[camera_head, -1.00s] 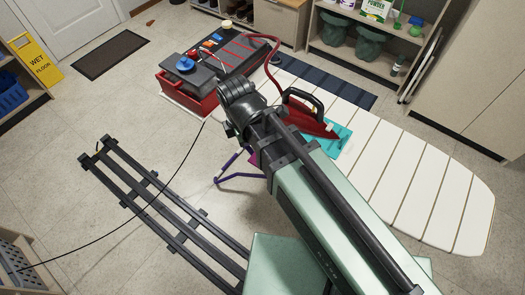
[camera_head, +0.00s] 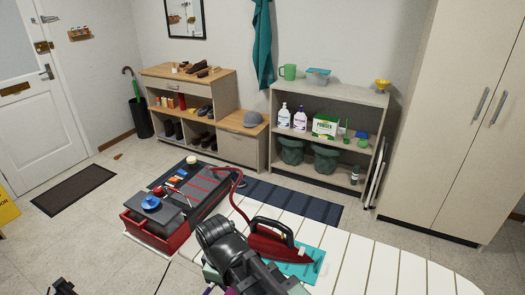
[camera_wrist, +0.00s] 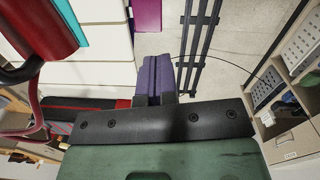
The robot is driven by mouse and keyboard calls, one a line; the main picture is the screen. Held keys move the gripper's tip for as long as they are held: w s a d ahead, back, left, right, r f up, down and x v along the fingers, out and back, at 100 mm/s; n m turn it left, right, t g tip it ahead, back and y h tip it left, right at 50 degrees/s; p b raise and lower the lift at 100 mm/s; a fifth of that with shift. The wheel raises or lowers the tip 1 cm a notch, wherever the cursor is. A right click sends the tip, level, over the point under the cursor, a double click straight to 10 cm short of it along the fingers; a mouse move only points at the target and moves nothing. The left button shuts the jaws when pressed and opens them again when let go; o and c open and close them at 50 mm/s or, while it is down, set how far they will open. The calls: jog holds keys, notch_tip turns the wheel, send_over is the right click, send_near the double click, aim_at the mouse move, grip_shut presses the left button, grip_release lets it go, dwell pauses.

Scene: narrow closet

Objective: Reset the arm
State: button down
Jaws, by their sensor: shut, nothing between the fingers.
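My gripper shows in the wrist view (camera_wrist: 155,78) as two purple fingers pressed together with nothing between them. It points down past the edge of the white slatted ironing board (camera_wrist: 88,75). In the head view my arm rises from the bottom middle, and the gripper is mostly hidden by it and the frame edge. The red iron (camera_head: 280,250) with a black handle rests on a teal cloth (camera_head: 312,262) on the board (camera_head: 385,262), close beside my arm. The iron also shows at the wrist view's upper left (camera_wrist: 45,28).
A red toolbox (camera_head: 160,232) stands left of my arm. An open shelf (camera_head: 330,92) and a shoe bench (camera_head: 190,72) line the back wall, with a tall cabinet (camera_head: 465,100) at right. A dark rail lies on the floor (camera_wrist: 195,45). Floor at left is largely clear.

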jog(key=w+d+m, duration=0.2)
jog(key=d+m, duration=0.5)
jog(key=d, duration=0.6)
jog(key=w+d+m, duration=0.3)
jog(key=d+m, duration=0.4)
jog(key=d, duration=0.6)
jog(key=shift+d+m+y, duration=0.35)
jog(key=shift+m+y, duration=0.05)
